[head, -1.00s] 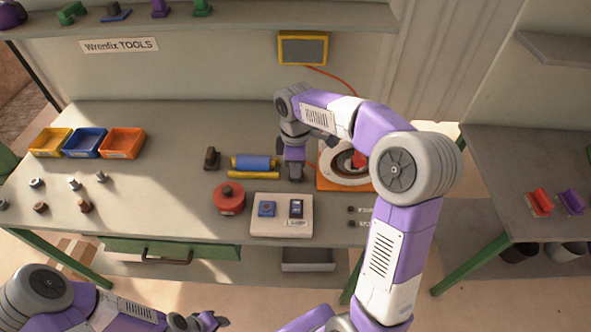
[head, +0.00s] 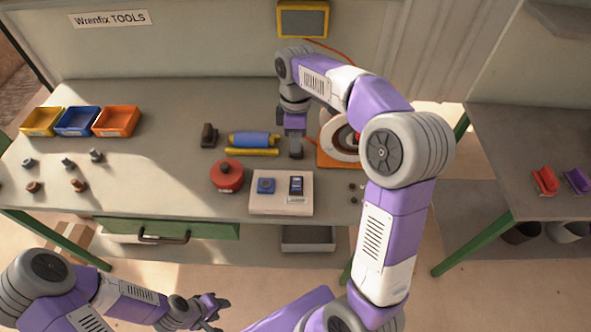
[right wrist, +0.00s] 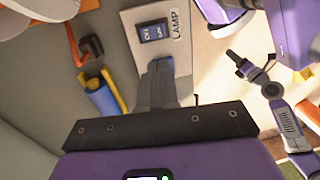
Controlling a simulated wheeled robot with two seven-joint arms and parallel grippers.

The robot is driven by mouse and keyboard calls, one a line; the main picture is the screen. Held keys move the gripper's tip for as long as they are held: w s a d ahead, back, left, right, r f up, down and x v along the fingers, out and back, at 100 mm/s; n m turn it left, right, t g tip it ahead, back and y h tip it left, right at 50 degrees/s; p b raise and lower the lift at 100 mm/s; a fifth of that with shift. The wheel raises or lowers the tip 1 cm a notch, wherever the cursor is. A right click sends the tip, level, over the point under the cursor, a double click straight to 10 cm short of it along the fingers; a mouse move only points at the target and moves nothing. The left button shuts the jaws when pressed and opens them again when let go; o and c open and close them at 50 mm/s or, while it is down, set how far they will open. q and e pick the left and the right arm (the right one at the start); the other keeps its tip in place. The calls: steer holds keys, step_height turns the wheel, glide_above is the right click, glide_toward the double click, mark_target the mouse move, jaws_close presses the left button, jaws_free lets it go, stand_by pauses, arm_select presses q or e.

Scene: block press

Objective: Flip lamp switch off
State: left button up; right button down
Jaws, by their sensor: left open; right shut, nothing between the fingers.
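A pale switch panel (head: 281,207) lies on the workbench. On its right half is a dark blue lamp switch (head: 297,186) with a label below it. In the right wrist view the switch (right wrist: 153,32) shows beside the word LAMP. My right gripper (head: 296,153) is shut and empty, pointing down just behind the panel in the head view. In the right wrist view its fingers (right wrist: 157,85) overlap the panel's near edge, apart from the switch; contact with the panel cannot be told. My left gripper (head: 213,308) is open and empty in front of the bench.
A blue square button (head: 265,186) sits on the panel's left half. A red round object (head: 227,175) stands left of it. A blue cylinder (head: 252,139) and yellow rod (head: 252,152) lie behind. An orange-based device (head: 333,157) is partly hidden by my right arm.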

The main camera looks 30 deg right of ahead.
mark_target(295, 187)
arm_select(q)
step_height(295, 187, down, 4)
steer(key=b, duration=0.4)
steer(key=shift+f, duration=0.15)
arm_select(e)
steer(key=f, duration=0.4)
steer(key=s+f, duration=0.1)
steer(key=f, duration=0.4)
steer(key=a+f, duration=0.1)
steer(key=f, duration=0.3)
steer(key=shift+s+f, duration=0.35)
